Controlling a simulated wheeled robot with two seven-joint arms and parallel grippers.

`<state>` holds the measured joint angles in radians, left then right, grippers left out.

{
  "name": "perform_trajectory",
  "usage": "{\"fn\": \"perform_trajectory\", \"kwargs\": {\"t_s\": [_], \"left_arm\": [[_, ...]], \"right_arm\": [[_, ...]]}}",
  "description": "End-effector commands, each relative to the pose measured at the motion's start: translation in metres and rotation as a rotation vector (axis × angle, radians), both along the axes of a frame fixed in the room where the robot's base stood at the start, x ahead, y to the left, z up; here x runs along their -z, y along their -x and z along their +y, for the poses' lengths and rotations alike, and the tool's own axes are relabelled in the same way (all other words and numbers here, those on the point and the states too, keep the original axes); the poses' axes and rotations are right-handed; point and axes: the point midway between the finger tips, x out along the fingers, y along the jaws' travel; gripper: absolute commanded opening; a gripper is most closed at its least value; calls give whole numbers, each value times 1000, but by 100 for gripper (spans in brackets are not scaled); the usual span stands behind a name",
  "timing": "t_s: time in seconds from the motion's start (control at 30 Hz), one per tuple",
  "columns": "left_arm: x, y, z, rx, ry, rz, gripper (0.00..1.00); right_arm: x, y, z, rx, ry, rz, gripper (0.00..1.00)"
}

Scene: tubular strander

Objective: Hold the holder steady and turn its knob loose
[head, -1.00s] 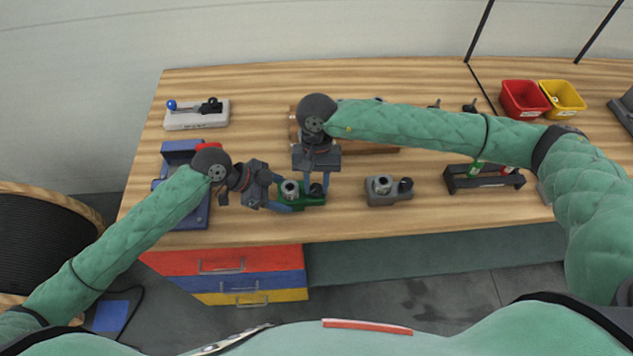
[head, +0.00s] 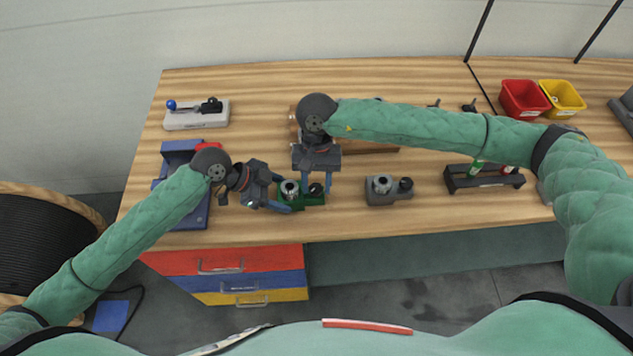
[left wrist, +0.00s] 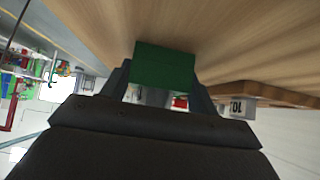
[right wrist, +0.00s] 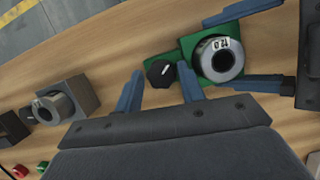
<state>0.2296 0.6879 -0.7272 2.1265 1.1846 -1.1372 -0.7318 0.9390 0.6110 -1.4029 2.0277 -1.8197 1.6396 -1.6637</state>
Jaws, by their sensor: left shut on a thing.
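The green holder (head: 313,199) lies near the table's front edge, with a steel die (head: 290,188) in it and a black knob (head: 316,189) on its right side. My left gripper (head: 284,198) is shut on the holder from the left. In the left wrist view the green block (left wrist: 164,64) sits between its fingers. My right gripper (head: 316,184) points down at the knob. In the right wrist view its fingers (right wrist: 160,88) are spread, one to each side of the knob (right wrist: 160,72), with gaps showing. I cannot tell their height against the knob.
A grey holder (head: 388,191) with its own die and black knob stands to the right. A dark rack (head: 484,178) is farther right. A blue fixture (head: 187,214) stands left. Red (head: 524,99) and yellow (head: 562,96) bins are at the back right. Bare wood lies around the grey holder.

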Motion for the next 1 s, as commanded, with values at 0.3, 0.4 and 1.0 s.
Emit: {"fn": "perform_trajectory", "kwargs": {"t_s": [0.3,0.4,1.0], "left_arm": [[2,2,-1,2,0,4,13],[2,2,-1,2,0,4,13],[2,2,0,1,-1,4,13]], "right_arm": [[-26,-8,2,-1,-7,-5,49],[-33,-11,1,0,-6,-5,49],[-47,-15,-1,0,-3,-2,49]]}}
